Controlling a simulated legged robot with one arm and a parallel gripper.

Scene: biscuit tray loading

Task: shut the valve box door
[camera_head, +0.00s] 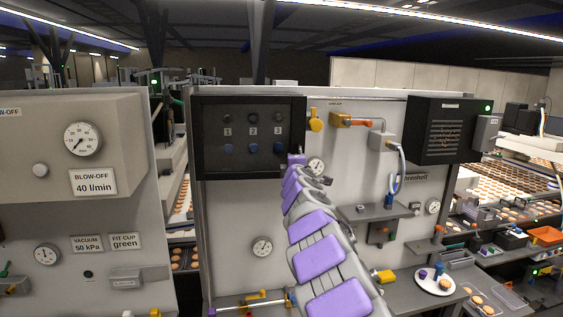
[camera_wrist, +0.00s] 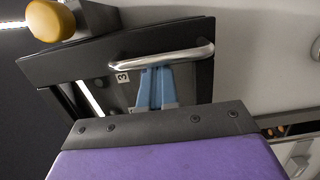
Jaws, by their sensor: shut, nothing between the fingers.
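The valve box (camera_head: 200,170) is a dark box on the grey panel, with valves numbered 1, 2 and 3 showing in its front. In the wrist view, its dark-framed door (camera_wrist: 190,35) carries a chrome bar handle (camera_wrist: 165,54), and a "3" label shows beyond the frame. I cannot tell whether the door is fully closed or slightly ajar. My gripper (camera_head: 297,157) is at the box's lower right corner. In the wrist view, the blue fingers of my gripper (camera_wrist: 156,72) are together and empty, with their tips right at the handle; contact is unclear.
A yellow knob (camera_head: 316,122) is just right of the box; it also shows in the wrist view (camera_wrist: 50,19). A gauge (camera_head: 316,166) is close beside my gripper. An orange fitting (camera_head: 345,119) and a black grille box (camera_head: 443,130) are further right. A shelf with a plate (camera_head: 433,287) is lower right.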

